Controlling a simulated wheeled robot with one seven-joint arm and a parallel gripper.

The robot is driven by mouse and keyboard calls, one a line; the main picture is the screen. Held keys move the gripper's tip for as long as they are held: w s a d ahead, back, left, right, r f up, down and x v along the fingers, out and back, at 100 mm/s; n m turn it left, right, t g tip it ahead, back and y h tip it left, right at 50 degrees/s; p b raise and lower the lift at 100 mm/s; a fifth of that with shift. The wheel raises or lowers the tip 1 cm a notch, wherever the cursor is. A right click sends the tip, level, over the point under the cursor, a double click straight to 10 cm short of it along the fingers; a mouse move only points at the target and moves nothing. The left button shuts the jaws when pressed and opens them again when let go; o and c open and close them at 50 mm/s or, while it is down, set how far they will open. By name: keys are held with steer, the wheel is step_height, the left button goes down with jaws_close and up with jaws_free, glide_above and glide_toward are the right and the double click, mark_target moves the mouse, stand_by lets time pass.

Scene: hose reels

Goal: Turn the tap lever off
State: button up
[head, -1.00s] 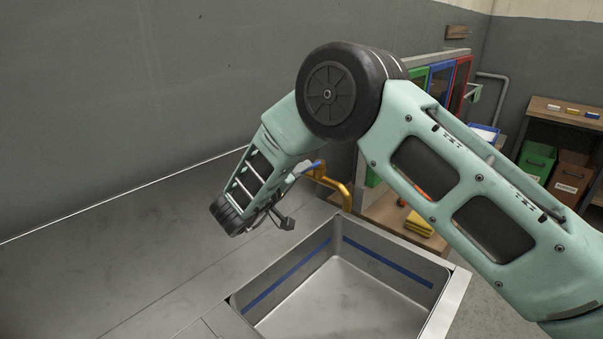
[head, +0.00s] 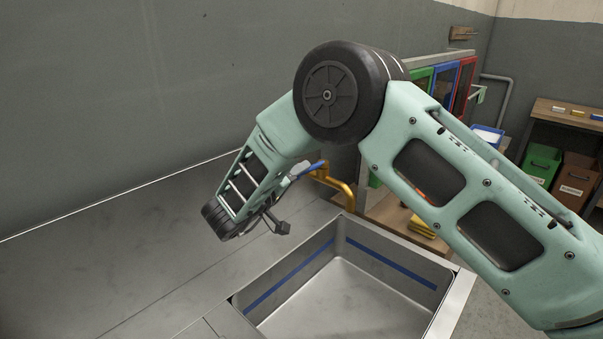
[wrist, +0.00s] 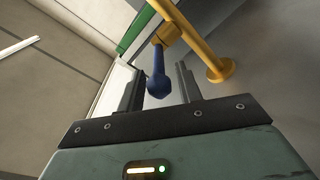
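The tap (head: 338,186) is a yellow pipe behind the sink's back edge, partly hidden by my arm. Its blue lever (head: 308,169) points left toward my wrist in the head view. In the wrist view the blue lever (wrist: 158,80) hangs from the yellow tap body (wrist: 198,44), its rounded end between my two fingers. My gripper (wrist: 158,88) is open, one finger on each side of the lever, with gaps visible on both sides. In the head view my fingers are mostly hidden behind my wrist.
An empty metal sink (head: 350,300) with a blue stripe lies in front of the tap. The steel counter (head: 110,250) to the left is clear. Red, blue and green frames (head: 445,85) stand behind my arm. Green and brown bins (head: 573,178) stand at the far right.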

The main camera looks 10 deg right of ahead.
steer(key=b+v, duration=0.3)
steer(key=v, duration=1.2)
steer(key=w+a+r+n+t+y, duration=0.2)
steer(key=w+a+r+t+y, duration=0.25)
steer(key=y, duration=0.65)
steer(key=s+a+n+g+y, duration=0.4)
steer(key=s+a+g+y, duration=0.1)
steer(key=s+y, duration=0.4)
steer(key=s+d+f+g+h, duration=0.1)
steer(key=s+d+f+g, duration=0.1)
steer(key=s+d, duration=0.5)
steer(key=s+d+f+g+h, duration=0.2)
steer(key=s+d+g, duration=0.3)
steer(key=s, duration=0.5)
steer(key=s+d+f+n+g+h, duration=0.1)
steer(key=s+d+f+g+h, duration=0.1)
steer(key=s+d, duration=0.7)
steer(key=shift+s+f+g, duration=0.15)
steer(key=shift+f+g, duration=0.4)
steer(key=shift+g, duration=0.2)
